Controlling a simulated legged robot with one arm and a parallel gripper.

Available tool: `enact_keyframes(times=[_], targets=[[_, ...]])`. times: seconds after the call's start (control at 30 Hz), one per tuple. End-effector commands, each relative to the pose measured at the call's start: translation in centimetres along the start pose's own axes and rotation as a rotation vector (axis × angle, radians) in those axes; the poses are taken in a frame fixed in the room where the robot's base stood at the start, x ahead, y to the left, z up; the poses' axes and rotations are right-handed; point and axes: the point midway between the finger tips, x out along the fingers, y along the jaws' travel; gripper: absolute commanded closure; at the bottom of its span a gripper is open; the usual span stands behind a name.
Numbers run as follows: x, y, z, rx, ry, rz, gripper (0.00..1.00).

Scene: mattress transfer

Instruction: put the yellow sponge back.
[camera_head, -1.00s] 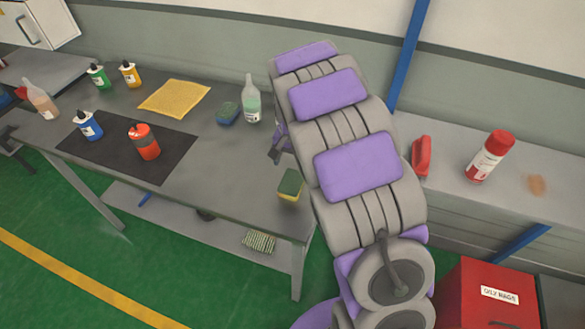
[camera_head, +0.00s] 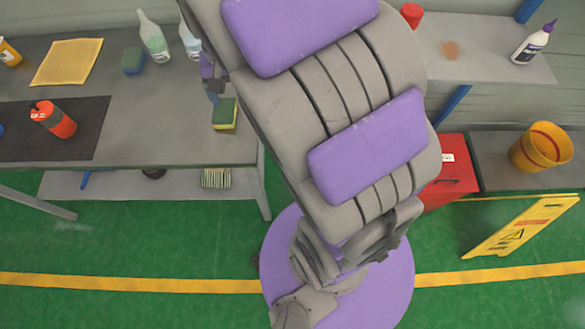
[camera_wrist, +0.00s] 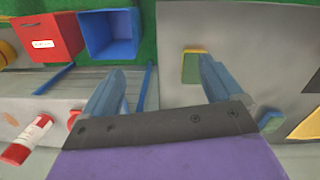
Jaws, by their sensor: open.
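The yellow sponge (camera_head: 224,115), with a dark green layer, lies near the right end of the grey table (camera_head: 190,145). My gripper (camera_head: 212,88) is largely hidden behind my arm in the head view; its visible part appears just beyond the sponge. In the wrist view my gripper (camera_wrist: 160,82) is open, its two bluish fingers apart with nothing held. The sponge (camera_wrist: 189,66) shows there beside the right finger, which partly covers it. I cannot tell whether they touch.
A blue-green sponge (camera_head: 133,61), a yellow cloth (camera_head: 67,62), bottles and an orange-red container (camera_head: 54,119) stand on the table. A blue open bin (camera_wrist: 110,35) is beside a red box (camera_wrist: 45,35). A yellow floor sign (camera_head: 520,226) and bucket (camera_head: 541,147) are at the right.

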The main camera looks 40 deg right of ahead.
Motion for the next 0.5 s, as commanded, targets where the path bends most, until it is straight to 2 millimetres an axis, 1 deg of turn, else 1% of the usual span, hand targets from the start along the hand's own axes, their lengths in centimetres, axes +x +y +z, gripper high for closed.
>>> enact_keyframes(times=[0.03,0.2,0.33,0.5], targets=[[-0.5,0.6,1.5,-0.021,-0.002,0.0,0.07],[-1.4,2.5,6.5,-0.102,-0.024,0.001,0.07],[-1.6,4.0,10.4,-0.172,-0.043,0.002,0.07],[-1.4,5.8,15.4,-0.271,-0.069,0.003,0.07]])
